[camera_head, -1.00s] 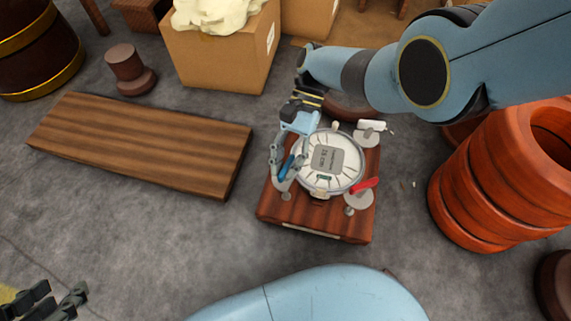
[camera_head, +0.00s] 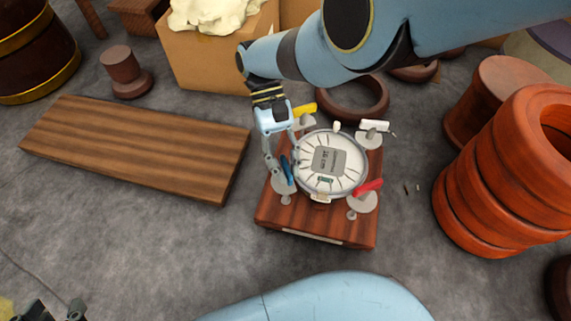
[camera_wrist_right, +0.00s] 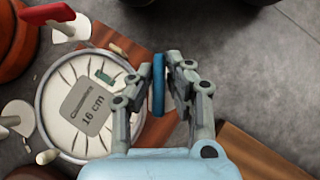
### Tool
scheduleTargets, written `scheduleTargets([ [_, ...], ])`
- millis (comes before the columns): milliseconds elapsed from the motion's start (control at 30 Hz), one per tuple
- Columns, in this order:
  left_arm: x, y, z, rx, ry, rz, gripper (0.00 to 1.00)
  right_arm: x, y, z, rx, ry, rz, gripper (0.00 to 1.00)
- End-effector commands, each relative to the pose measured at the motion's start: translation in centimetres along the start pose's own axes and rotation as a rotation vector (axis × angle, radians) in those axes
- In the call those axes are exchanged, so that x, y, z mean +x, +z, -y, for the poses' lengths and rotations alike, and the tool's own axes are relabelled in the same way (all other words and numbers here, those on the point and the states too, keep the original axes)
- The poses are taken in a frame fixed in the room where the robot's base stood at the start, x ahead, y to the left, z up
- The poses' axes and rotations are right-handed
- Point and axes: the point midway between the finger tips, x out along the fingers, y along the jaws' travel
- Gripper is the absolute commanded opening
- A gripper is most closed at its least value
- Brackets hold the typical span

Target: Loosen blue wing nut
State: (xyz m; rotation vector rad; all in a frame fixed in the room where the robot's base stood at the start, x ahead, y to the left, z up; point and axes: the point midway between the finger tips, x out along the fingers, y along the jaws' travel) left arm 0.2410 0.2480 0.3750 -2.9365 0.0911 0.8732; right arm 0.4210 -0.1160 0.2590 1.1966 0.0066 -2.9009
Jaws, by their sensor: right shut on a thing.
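The blue wing nut (camera_head: 288,169) sits at the left side of a round white drum head marked 16 cm (camera_head: 345,180) on a dark red wooden base (camera_head: 300,225). My right gripper (camera_head: 281,172) reaches down over it from above. In the right wrist view, the blue wing nut (camera_wrist_right: 158,84) stands on edge between the fingertips of my right gripper (camera_wrist_right: 160,85), which is shut on it. My left gripper (camera_head: 55,312) shows only in part at the bottom left corner, and its fingertips are cut off.
A red wing nut (camera_head: 368,187), a white one (camera_head: 375,125) and a yellow one (camera_head: 304,110) stand around the drum head. A wooden plank (camera_head: 140,148) lies to the left. Orange-red drum bodies (camera_head: 480,190) stand at the right. Grey floor in front is clear.

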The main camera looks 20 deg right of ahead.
Motion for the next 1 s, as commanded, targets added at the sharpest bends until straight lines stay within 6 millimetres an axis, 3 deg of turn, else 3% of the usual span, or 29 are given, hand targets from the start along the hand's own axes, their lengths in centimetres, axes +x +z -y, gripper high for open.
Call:
scheduleTargets([
  [633, -0.07, 0.13, -0.05, 0.001, 0.001, -0.015, 0.36, 0.14, -0.22, -0.55, -0.025, 0.041, -0.005, 0.0],
  [667, -0.07, 0.13, -0.05, 0.001, 0.001, -0.015, 0.36, 0.13, -0.22, -0.55, -0.025, 0.041, -0.005, 0.18],
  [800, -0.07, 0.14, -0.05, 0.001, 0.001, -0.014, 0.36, 0.09, -0.19, -0.44, -0.026, 0.039, -0.005, 0.36],
  [1000, -0.09, 0.17, -0.05, 0.001, 0.001, -0.012, 0.36, 0.02, -0.13, -0.25, -0.029, 0.037, -0.004, 0.36],
])
